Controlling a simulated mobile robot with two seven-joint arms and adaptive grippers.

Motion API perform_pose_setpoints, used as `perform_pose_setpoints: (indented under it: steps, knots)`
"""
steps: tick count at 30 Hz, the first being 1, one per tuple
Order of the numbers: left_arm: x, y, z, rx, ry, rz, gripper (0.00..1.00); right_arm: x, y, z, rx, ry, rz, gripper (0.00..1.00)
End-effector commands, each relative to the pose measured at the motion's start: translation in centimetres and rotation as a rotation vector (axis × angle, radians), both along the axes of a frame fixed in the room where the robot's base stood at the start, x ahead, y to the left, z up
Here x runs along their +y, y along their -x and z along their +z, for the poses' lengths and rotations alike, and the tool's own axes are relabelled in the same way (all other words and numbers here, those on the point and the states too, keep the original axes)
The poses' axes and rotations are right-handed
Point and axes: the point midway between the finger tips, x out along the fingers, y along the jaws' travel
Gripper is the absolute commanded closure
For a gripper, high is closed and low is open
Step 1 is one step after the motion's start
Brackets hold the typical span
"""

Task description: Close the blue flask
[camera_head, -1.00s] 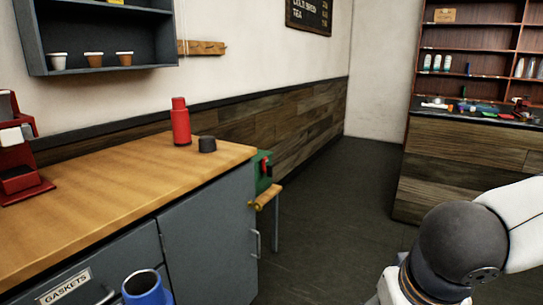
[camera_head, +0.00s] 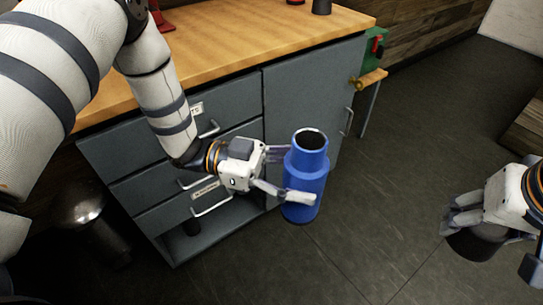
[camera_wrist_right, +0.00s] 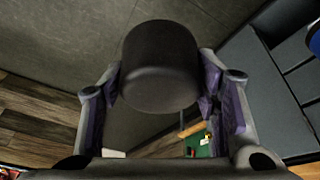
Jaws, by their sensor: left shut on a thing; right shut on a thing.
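The blue flask (camera_head: 308,165) is upright in the head view, with its dark mouth open at the top. My left gripper (camera_head: 284,174) is shut around the flask's body from the left and holds it in front of the cabinet. My right gripper (camera_head: 462,222) is at the right of the head view, apart from the flask. It is shut on a dark round cap (camera_head: 474,246), partly hidden by the fingers there. The cap (camera_wrist_right: 160,65) shows large between the fingers in the right wrist view. The blue flask's edge (camera_wrist_right: 315,42) shows at that view's right.
A wooden counter (camera_head: 235,45) on a grey cabinet (camera_head: 305,95) with drawers and handles stands behind the flask. A dark cylinder (camera_head: 322,6) stands on the counter at the top. Open floor lies between my grippers.

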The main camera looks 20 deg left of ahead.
Motion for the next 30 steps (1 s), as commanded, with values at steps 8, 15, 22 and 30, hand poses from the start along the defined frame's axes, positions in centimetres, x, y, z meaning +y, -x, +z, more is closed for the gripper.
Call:
perform_pose_setpoints:
  steps: [8, 15, 22, 30]
  knots:
    - [-3.7, -0.5, -0.4, -0.001, 0.002, -0.201, 0.93, 0.0, 0.0, 0.1, -0.001, 0.0, 0.0, 0.71]
    - [-3.8, -0.6, -0.4, 0.0, 0.003, -0.208, 0.93, 0.0, 0.0, 0.1, -0.001, 0.0, 0.0, 0.71]
    - [-3.7, -0.5, -0.4, 0.0, 0.002, -0.207, 0.93, -0.3, -1.1, 0.3, -0.006, 0.0, -0.167, 0.71]
    - [-3.7, -0.6, -0.4, 0.0, 0.003, -0.206, 0.93, 0.9, -4.9, 2.7, -0.032, -0.004, -1.052, 0.71]
